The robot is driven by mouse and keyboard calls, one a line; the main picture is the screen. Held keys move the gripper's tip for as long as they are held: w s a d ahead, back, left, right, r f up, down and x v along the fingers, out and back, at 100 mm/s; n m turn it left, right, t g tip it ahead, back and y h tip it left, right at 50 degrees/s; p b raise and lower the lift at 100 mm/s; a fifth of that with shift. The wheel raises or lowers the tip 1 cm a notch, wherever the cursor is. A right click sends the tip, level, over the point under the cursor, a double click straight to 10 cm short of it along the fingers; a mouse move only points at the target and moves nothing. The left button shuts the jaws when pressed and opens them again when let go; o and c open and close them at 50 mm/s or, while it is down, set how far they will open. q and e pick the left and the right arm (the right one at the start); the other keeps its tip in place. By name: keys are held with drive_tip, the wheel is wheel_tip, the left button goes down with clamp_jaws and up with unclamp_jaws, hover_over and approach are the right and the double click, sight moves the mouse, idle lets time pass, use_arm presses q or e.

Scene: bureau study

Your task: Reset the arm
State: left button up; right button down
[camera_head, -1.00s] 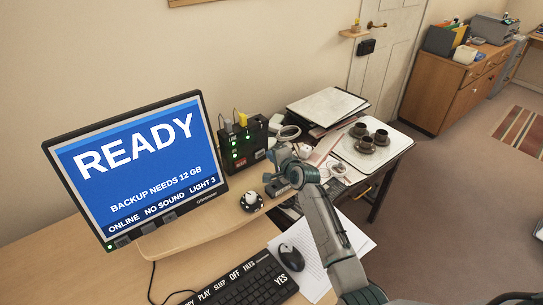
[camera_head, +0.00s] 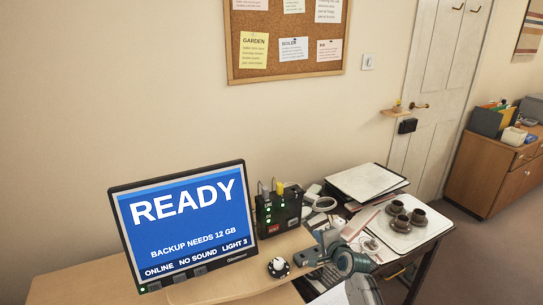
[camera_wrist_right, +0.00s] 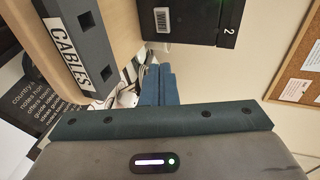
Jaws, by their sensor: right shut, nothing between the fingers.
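My right arm comes in from the lower right of the head view. Its gripper (camera_head: 312,254) is over the desk, in front of the black box with green lights (camera_head: 279,210) and to the right of the small black-and-white knob (camera_head: 278,267). In the right wrist view its blue-grey fingers (camera_wrist_right: 157,86) are together, with nothing between them. My left arm and gripper are in neither view.
The monitor (camera_head: 187,222) reading READY stands to the left on the desk (camera_head: 240,285). To the right, a tray (camera_head: 412,241) holds dark cups, near papers (camera_head: 366,181). In the wrist view a block labelled CABLES (camera_wrist_right: 72,45) is close. A corkboard (camera_head: 285,65) hangs above.

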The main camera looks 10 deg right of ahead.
drive_tip(key=s+f+n+g, duration=0.3)
drive_tip(key=s+f+n, duration=0.25)
drive_tip(key=s, duration=0.75)
drive_tip(key=s+d+n+g+h, duration=0.2)
drive_tip(key=s+n+g, duration=0.25)
drive_tip(key=s, duration=1.35)
drive_tip(key=s+d+n+g+h, duration=0.25)
drive_tip(key=s+n, duration=0.35)
drive_tip(key=s, duration=1.3)
drive_tip(key=d+f+g, duration=0.2)
drive_tip(key=d+f, duration=0.1)
drive_tip(key=f, duration=2.8)
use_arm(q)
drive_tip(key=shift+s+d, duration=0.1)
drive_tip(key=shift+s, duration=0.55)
use_arm(e)
drive_tip(key=s+d+f+m, duration=0.1)
drive_tip(key=s+f, duration=1.6)
drive_tip(key=s, duration=0.1)
drive_tip(key=shift+s+f+g, duration=0.15)
drive_tip(key=shift+f+g, duration=0.15)
drive_tip(key=shift+f, duration=0.05)
